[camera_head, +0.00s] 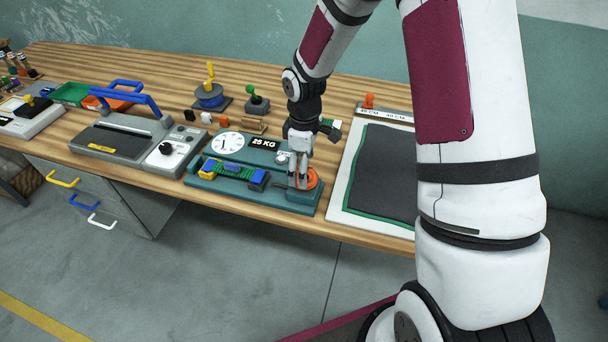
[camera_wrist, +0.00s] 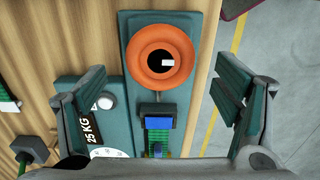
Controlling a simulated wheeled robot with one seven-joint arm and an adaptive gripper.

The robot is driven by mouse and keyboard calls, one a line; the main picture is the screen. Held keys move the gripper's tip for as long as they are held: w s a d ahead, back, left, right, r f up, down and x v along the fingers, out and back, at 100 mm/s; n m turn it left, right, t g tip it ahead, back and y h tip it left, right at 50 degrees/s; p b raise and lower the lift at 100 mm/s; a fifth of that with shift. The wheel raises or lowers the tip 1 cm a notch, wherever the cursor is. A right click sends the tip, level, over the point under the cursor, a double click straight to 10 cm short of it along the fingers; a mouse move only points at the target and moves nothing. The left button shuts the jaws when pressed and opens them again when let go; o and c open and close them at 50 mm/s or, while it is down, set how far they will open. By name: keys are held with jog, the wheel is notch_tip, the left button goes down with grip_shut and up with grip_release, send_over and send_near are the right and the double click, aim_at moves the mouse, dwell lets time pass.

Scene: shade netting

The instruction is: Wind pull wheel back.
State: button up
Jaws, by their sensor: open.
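The pull wheel is an orange round wheel (camera_wrist: 161,58) with a dark hub and a white mark, at one end of the teal tester base (camera_wrist: 205,20). In the head view the orange wheel (camera_head: 310,179) is partly hidden behind my gripper (camera_head: 302,185). My gripper is over the wheel, pointing down. In the wrist view my gripper (camera_wrist: 163,95) has its two fingers spread wide to either side of the wheel, apart from it. A blue clamp (camera_wrist: 158,140) with green and yellow material lies in line with the wheel.
The tester carries a white dial (camera_head: 228,143) and a "25 KG" plate (camera_head: 266,143). A grey press with a blue handle (camera_head: 125,95) stands left. A dark mat on a white board (camera_head: 378,175) lies right. A green-knobbed block (camera_head: 256,100) stands behind.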

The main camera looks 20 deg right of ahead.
notch_tip(320, 180, up, 8)
jog(key=shift+f, duration=0.25)
dwell(0.4)
jog(key=s+r+m+t+h, duration=0.1)
jog(key=s+r+m, duration=0.2)
jog(key=s+r, duration=0.35)
jog(key=s+r+m+t, duration=0.2)
jog(key=s+r, duration=0.1)
jog(key=r, duration=0.7)
jog(key=s+r+m+t+y, duration=0.1)
jog(key=s+r+m, duration=0.5)
jog(key=s, duration=0.8)
jog(key=shift+s+r+t, duration=0.2)
jog(key=shift+s+t, duration=0.15)
jog(key=shift+t, duration=0.45)
